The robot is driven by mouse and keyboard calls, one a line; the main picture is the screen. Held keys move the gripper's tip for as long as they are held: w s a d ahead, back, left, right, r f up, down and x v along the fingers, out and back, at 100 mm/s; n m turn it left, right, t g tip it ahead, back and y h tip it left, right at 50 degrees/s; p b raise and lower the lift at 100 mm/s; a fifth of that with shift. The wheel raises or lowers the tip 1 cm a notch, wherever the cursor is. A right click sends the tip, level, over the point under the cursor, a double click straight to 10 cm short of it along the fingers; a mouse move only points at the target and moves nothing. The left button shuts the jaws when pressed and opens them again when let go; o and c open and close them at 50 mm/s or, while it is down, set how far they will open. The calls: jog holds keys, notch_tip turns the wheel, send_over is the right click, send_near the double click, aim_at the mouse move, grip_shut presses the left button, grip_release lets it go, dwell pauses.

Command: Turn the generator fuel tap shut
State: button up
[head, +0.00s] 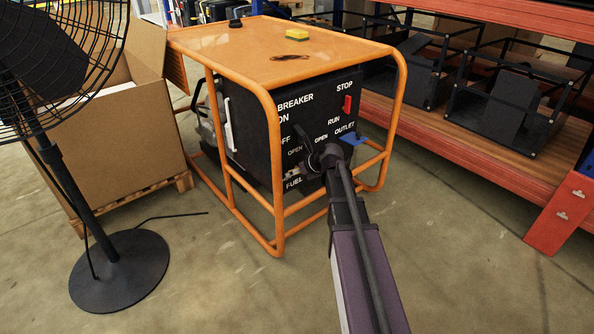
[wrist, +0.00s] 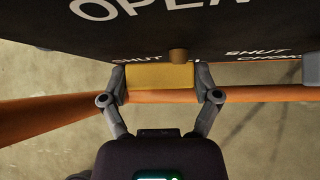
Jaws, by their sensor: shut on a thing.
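The orange-framed generator (head: 272,100) stands ahead with a black control panel (head: 262,125) facing me. In the head view my gripper (head: 310,168) is at the lower part of this panel, near the FUEL lettering, and my arm hides much of that spot. In the wrist view my gripper (wrist: 161,78) is shut on a yellow bar-shaped handle, the fuel tap (wrist: 160,77), with one finger at each end. The handle lies level in the picture, by a partly covered SHUT label. A large OPEN label is above it. A small brass-coloured stub (wrist: 178,55) shows just behind the handle.
An orange frame tube (wrist: 255,93) crosses close behind the fingers. The red stop switch (head: 347,104) and blue outlet (head: 353,138) are on the panel. A black fan (head: 120,265) and cardboard box (head: 100,140) stand left; an orange shelf rack (head: 490,130) is right.

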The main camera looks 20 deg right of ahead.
jog(key=shift+f+n+t+h, duration=0.15)
jog(key=shift+n+t+h, duration=0.2)
jog(key=shift+h, duration=0.45)
jog(key=o, duration=1)
jog(key=shift+c, duration=0.2)
